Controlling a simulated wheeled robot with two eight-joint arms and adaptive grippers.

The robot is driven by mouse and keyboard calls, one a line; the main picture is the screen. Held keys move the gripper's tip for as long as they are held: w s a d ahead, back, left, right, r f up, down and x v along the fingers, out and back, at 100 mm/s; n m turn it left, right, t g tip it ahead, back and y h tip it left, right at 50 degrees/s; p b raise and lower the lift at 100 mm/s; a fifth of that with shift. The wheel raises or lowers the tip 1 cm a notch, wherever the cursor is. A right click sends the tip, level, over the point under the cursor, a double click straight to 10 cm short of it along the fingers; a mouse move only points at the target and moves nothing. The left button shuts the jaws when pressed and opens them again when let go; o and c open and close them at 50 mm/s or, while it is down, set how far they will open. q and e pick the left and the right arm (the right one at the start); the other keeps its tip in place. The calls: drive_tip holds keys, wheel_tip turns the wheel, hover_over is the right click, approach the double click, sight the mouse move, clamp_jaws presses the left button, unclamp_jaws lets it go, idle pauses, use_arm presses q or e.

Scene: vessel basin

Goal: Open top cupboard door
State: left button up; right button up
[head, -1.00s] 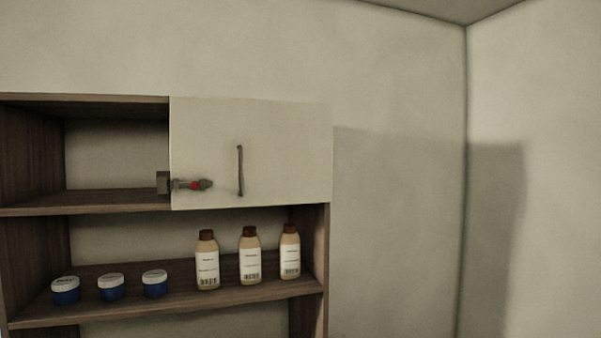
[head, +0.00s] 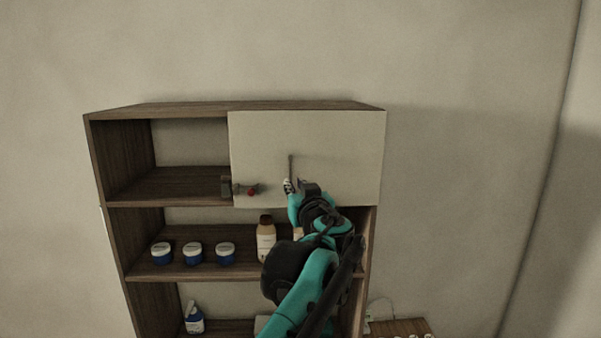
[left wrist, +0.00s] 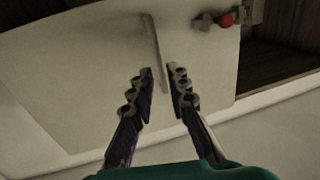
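The top cupboard door (head: 340,150) is a pale, flat panel, and it appears closed over the right part of the top shelf. Its thin vertical handle (head: 290,166) is near the panel's middle; it also shows in the left wrist view (left wrist: 155,45). A grey latch with a red knob (head: 251,191) sits at the door's lower left edge, also in the left wrist view (left wrist: 226,19). My left gripper (head: 291,185) is at the handle's lower end. In the left wrist view its fingers (left wrist: 161,75) are apart, with the handle's end between them. My right gripper is not seen.
Blue jars (head: 192,253) and a brown-capped bottle (head: 266,240) stand on the shelf below; my arm hides part of that shelf. A blue-and-white bottle (head: 194,318) is lower down. The top left compartment (head: 190,142) is open and empty.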

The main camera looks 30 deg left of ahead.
sight(292, 180)
use_arm(q)
drive_tip(key=p+x, duration=0.1)
drive_tip(key=x, duration=0.4)
drive_tip(key=shift+w+a, duration=0.1)
drive_tip(key=shift+w, duration=0.2)
drive_tip(key=shift+a, duration=0.1)
drive_tip(key=shift+s, duration=0.1)
clamp_jaws()
